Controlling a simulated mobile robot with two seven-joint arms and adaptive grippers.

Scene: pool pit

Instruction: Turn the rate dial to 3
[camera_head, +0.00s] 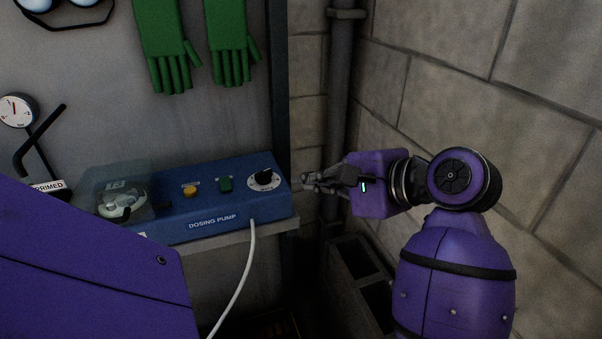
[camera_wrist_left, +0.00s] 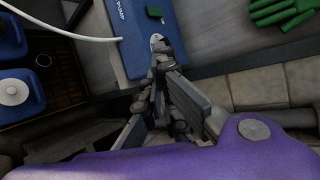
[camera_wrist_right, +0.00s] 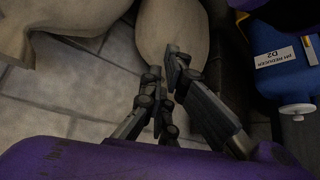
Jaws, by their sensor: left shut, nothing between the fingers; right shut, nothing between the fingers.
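The rate dial (camera_head: 264,179) is a black knob on a round white scale at the right end of the blue dosing pump (camera_head: 170,226). Its numbers and pointer setting are too small to read. My left gripper (camera_head: 307,183) is shut and empty, just right of the pump's end, its fingertips pointing at the dial with a small gap. In the left wrist view the dial (camera_wrist_left: 157,39) shows just beyond the fingertips, partly hidden by them. My right gripper (camera_wrist_right: 163,68) shows only in the right wrist view, shut and empty, away from the pump.
A yellow button (camera_head: 190,190) and a green switch (camera_head: 225,184) sit left of the dial. A white hose (camera_head: 243,268) hangs from the pump front. A pipe (camera_head: 341,90) and block wall stand close on the right. Pale sacks (camera_wrist_right: 170,35) and a blue jug (camera_wrist_right: 285,65) are near my right gripper.

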